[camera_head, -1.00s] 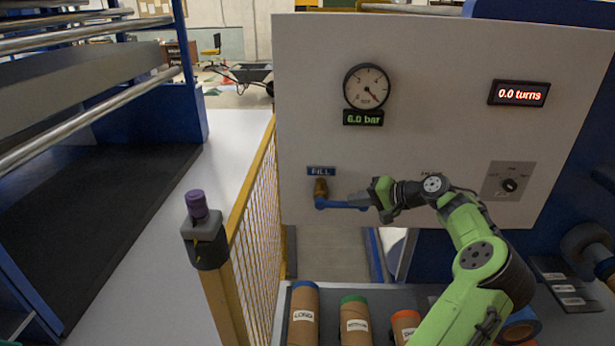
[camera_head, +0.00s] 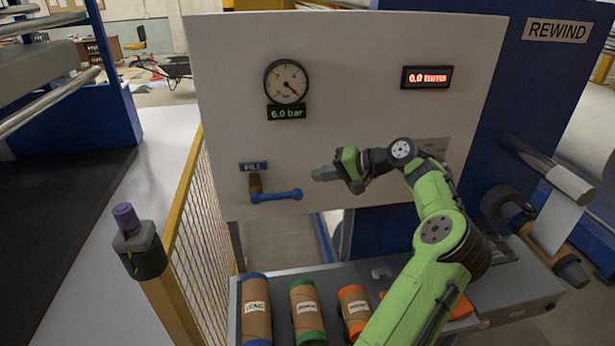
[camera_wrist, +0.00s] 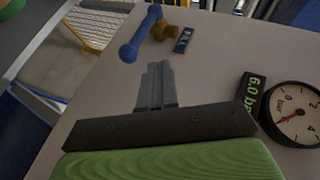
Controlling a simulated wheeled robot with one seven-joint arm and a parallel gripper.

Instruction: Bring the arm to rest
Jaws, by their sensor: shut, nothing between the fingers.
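My gripper (camera_head: 322,174) is shut and empty, held in front of the white panel (camera_head: 340,80), to the right of and a little above the blue fill handle (camera_head: 276,195). There is a gap between my fingertips and the handle. In the wrist view my closed fingers (camera_wrist: 156,84) point toward the blue handle (camera_wrist: 141,34) and its brass valve, apart from them. My green arm reaches up from the lower right, bent at the elbow. The gauge (camera_head: 286,82) has a display below it reading 6.0 bar.
Several cardboard cores with coloured ends, such as the blue-ended one (camera_head: 256,310), lie on the grey shelf below. A yellow mesh fence (camera_head: 200,220) and a post with a purple top (camera_head: 126,217) stand at left. The rewind machine (camera_head: 555,80) is at right. A turns display (camera_head: 427,77) reads 0.0.

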